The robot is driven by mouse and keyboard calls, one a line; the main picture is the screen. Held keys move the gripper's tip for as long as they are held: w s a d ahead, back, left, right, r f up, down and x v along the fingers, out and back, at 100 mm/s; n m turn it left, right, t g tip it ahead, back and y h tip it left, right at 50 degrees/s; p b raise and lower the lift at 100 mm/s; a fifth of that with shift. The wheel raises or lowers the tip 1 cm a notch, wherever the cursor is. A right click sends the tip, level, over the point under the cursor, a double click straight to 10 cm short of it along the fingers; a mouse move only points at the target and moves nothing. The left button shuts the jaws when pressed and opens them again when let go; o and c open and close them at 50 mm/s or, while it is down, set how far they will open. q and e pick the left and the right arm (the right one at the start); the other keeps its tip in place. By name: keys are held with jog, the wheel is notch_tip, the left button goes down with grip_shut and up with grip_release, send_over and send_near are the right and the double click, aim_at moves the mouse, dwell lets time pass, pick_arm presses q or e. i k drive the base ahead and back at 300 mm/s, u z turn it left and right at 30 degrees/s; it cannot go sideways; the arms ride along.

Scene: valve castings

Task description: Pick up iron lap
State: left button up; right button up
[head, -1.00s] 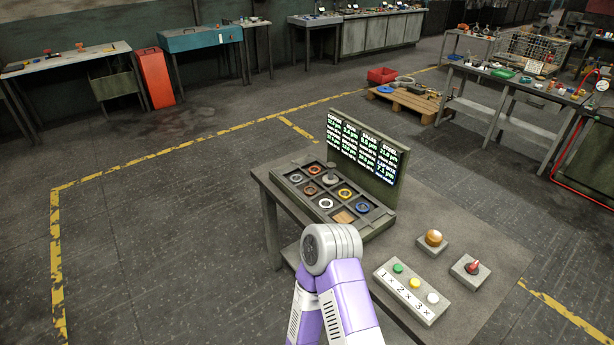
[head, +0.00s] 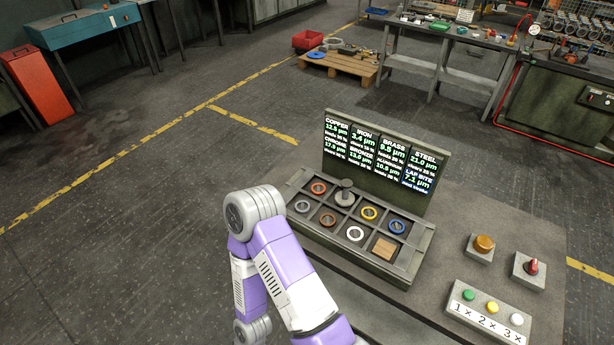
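A dark grey disc with an upright knob (head: 345,193) sits in the second compartment of the back row of a tray (head: 424,252), under the screen's IRON label; I take it to be the iron lap. An orange-brown ring (head: 318,188) is to its left and a yellow ring (head: 370,213) to its right. A purple and grey link of my arm stands left of and in front of the tray. Neither gripper shows in the head view, so I cannot tell how they are relative to the lap.
A labelled screen (head: 378,157) stands upright behind the tray. Right of it on the bench (head: 462,205) are an amber button (head: 483,243), a red switch (head: 532,267) and a three-button box (head: 487,309). A wood block (head: 384,248) fills the tray's front right compartment.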

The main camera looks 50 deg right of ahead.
aim_at(343, 198)
jog(key=i, duration=1.25)
jog(key=z, duration=3.95)
